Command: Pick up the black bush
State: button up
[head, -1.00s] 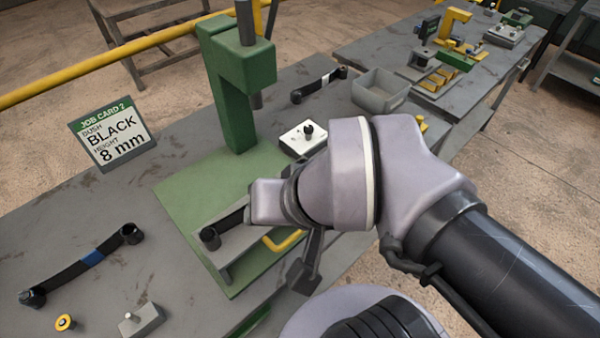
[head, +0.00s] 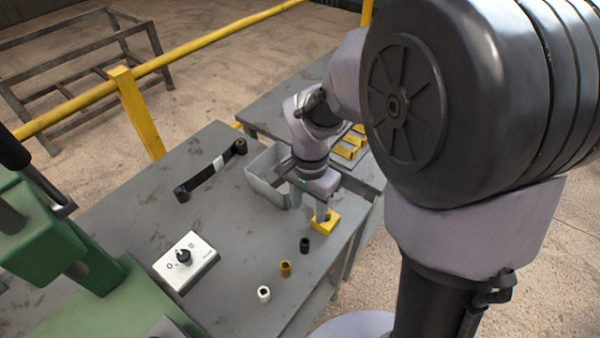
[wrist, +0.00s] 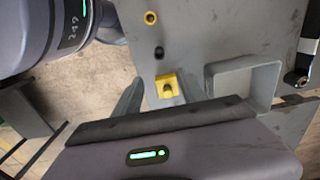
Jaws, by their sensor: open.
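The black bush (head: 304,245) is a small dark cylinder standing upright on the grey bench near its right edge. It also shows in the wrist view (wrist: 159,52), beyond the fingertips. My gripper (head: 321,212) is open and points down over the yellow block (head: 325,224), just behind and to the right of the bush. In the wrist view the yellow block (wrist: 167,86) shows between the spread fingers, which hold nothing. I cannot tell whether the fingers touch the block.
A grey bin (head: 262,176) is close to my gripper. A white control box (head: 186,262), a black arm with a white band (head: 211,171) and a green press (head: 98,285) stand left.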

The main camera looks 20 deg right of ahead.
aim_at(305, 242)
jog(key=f+b, duration=0.2)
jog(key=f, duration=0.3)
jog(key=f+b, duration=0.2)
jog(key=f, duration=0.3)
jog(key=a+f+b, duration=0.1)
jog(key=f+b, duration=0.1)
jog(key=f, duration=0.3)
jog(key=shift+s+f+b, duration=0.25)
jog(key=shift+s+b, duration=0.05)
jog(key=shift+d+r, duration=0.1)
jog(key=shift+r, duration=0.05)
grip_shut()
